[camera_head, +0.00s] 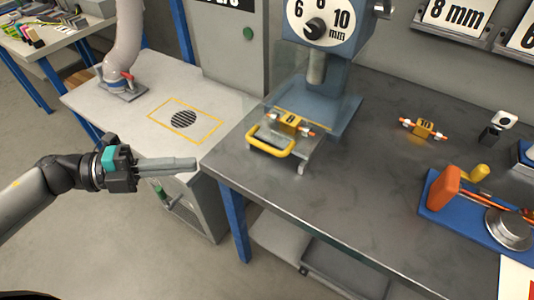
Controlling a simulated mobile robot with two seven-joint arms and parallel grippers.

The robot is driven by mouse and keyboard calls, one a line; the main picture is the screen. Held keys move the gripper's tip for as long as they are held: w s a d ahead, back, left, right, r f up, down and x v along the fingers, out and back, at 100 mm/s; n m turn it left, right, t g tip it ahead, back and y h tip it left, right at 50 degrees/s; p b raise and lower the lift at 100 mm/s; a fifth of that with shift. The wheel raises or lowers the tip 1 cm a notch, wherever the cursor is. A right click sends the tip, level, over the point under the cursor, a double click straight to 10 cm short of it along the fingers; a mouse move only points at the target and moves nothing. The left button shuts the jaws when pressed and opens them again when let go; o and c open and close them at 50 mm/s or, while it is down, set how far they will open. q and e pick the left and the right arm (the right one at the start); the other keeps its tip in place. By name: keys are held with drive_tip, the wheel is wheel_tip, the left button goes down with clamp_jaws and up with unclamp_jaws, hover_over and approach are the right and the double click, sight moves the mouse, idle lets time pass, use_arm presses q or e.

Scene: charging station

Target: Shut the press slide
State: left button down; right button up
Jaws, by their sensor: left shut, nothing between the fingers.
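The press (318,62) stands on the dark workbench, blue-grey with a dial marked 6, 8 and 10 mm. Its slide (296,151) sticks out at the front with a yellow handle (273,147). A clear guard surrounds the press's working area. My left gripper (194,163) is shut and empty, left of the handle and apart from it, in front of the light side table. My right gripper is not in view.
Bench front beside the slide is clear.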

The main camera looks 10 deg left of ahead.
use_arm(q)
drive_tip(key=b, duration=0.2)
approach(268, 151)
drive_tip(key=s+d, duration=0.2)
drive_tip(key=d, duration=0.1)
drive_tip(key=w, duration=0.1)
drive_tip(key=w+d, duration=0.1)
drive_tip(key=shift+w+d+f+b, duration=0.2)
drive_tip(key=shift+w+b, duration=0.1)
drive_tip(key=shift+b, duration=0.1)
drive_tip(key=shift+w+d+f+b, duration=0.1)
drive_tip(key=shift+w+d+b, duration=0.1)
drive_tip(key=shift+w, duration=0.25)
drive_tip(key=shift+w+d+f+b, duration=0.1)
drive_tip(key=shift+w+d, duration=0.05)
drive_tip(key=shift+w, duration=0.3)
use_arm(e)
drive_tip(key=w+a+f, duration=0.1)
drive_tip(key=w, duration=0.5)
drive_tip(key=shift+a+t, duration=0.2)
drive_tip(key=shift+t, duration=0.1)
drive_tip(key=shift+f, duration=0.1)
